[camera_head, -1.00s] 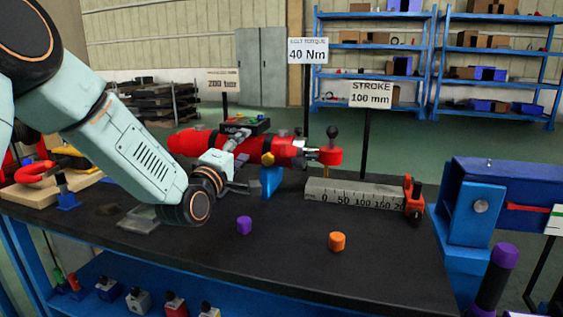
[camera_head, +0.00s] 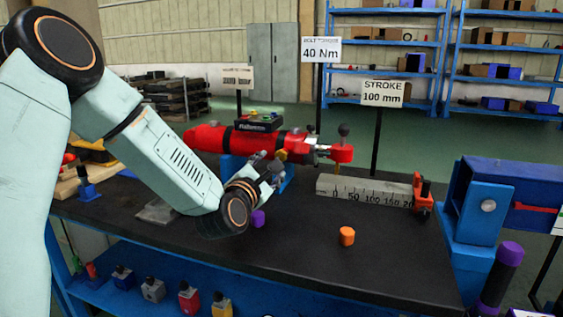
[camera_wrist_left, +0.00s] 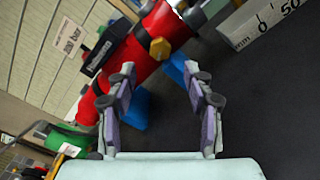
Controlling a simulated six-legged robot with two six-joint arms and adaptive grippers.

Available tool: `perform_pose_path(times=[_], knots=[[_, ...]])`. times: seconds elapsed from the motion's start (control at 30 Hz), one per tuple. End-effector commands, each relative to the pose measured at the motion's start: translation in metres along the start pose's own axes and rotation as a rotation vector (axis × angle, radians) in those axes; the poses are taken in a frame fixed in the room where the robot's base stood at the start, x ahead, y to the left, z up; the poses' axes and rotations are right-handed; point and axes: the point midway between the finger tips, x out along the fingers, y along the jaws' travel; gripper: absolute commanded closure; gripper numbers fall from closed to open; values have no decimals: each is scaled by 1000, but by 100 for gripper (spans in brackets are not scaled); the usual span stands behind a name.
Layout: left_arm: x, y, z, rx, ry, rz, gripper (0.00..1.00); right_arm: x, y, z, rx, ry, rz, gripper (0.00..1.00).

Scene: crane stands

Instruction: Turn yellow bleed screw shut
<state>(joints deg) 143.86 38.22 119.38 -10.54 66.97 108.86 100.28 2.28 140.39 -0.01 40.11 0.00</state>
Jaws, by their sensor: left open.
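The yellow bleed screw (camera_wrist_left: 160,48) sticks out from the side of the red cylinder (camera_wrist_left: 142,50) in the left wrist view. In the head view the screw (camera_head: 282,156) shows just beyond my left gripper (camera_head: 270,170), partly hidden by it. The red cylinder (camera_head: 207,138) lies on blue supports on the black bench. My left gripper (camera_wrist_left: 160,76) is open and empty in the wrist view. The screw appears just ahead of the gap between its fingertips, apart from them. My right gripper is not in view.
A purple cap (camera_head: 258,218) and an orange cap (camera_head: 347,236) stand on the bench (camera_head: 300,250) in front. A stroke scale block (camera_head: 365,190) lies right of the cylinder. Sign posts stand behind. The bench's front right area is mostly clear.

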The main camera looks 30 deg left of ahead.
Motion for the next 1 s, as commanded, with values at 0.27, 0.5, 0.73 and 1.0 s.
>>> perform_pose_path(times=[0.27,0.5,0.73,1.0], knots=[[41,-1,-1,5,-1,1,48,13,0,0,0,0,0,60],[59,-2,0,3,-1,-1,48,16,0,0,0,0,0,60],[60,-2,2,2,-2,-2,48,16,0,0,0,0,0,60],[60,-2,2,3,-2,-2,65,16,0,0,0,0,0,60]])
